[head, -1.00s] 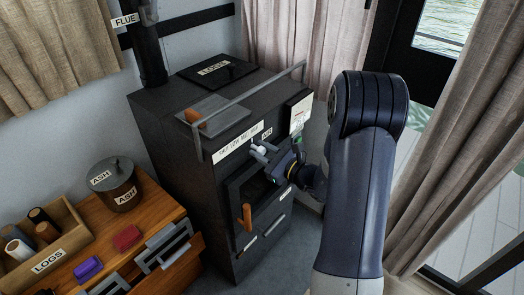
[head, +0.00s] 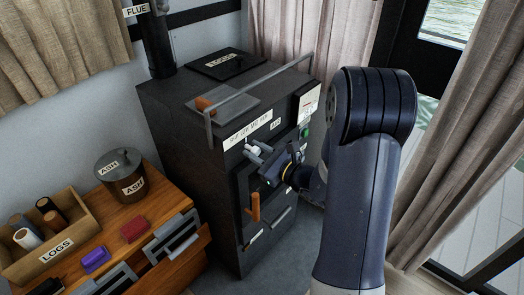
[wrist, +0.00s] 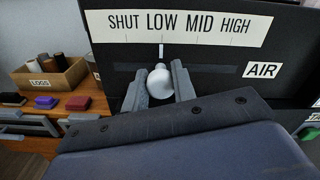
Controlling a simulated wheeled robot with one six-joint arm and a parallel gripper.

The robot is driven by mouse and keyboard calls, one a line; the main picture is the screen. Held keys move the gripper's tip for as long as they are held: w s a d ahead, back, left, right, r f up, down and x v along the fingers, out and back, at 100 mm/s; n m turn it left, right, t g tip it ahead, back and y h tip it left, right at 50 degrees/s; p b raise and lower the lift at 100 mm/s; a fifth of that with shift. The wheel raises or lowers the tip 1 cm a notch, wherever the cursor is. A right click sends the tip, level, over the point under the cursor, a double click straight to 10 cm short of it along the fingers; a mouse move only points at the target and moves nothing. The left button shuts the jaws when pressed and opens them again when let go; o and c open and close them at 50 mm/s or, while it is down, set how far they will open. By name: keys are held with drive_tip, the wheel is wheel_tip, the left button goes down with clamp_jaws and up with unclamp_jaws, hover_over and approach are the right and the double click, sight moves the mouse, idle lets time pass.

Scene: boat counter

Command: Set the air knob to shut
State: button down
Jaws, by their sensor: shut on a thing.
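The air knob (wrist: 160,83) is a pale round knob on the dark stove front, below a white scale strip (wrist: 180,28) reading SHUT, LOW, MID, HIGH. Its white pointer mark (wrist: 161,50) stands below LOW, to the right of SHUT. My gripper (wrist: 159,88) is shut on the knob, one grey finger on each side of it. In the head view my gripper (head: 260,152) is at the stove's upper front, just below the scale strip (head: 248,130). The knob is hard to tell from the fingers there.
An AIR label (wrist: 262,70) is right of the knob. A grey rail (head: 262,90) runs above the stove (head: 190,150) front. An orange-handled door (head: 252,207) is below. A wooden cabinet (head: 175,205) with a LOGS box (head: 57,252) and ash pot (head: 121,175) stands left.

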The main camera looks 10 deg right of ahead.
drive_tip(key=shift+s+a+b, duration=0.35)
drive_tip(key=shift+s+a, duration=0.3)
drive_tip(key=shift+a, duration=0.25)
drive_tip(key=shift+s+a+b, duration=0.3)
drive_tip(key=shift+s+a, duration=0.3)
drive_tip(key=shift+a, duration=0.25)
drive_tip(key=c, duration=1.1)
unclamp_jaws()
drive_tip(key=shift+a, duration=0.1)
drive_tip(key=shift+c, duration=0.2)
drive_tip(key=shift+s+d, duration=0.4)
drive_tip(key=v, duration=0.9)
drive_tip(key=shift+s+d, duration=0.15)
drive_tip(key=shift+s, duration=0.2)
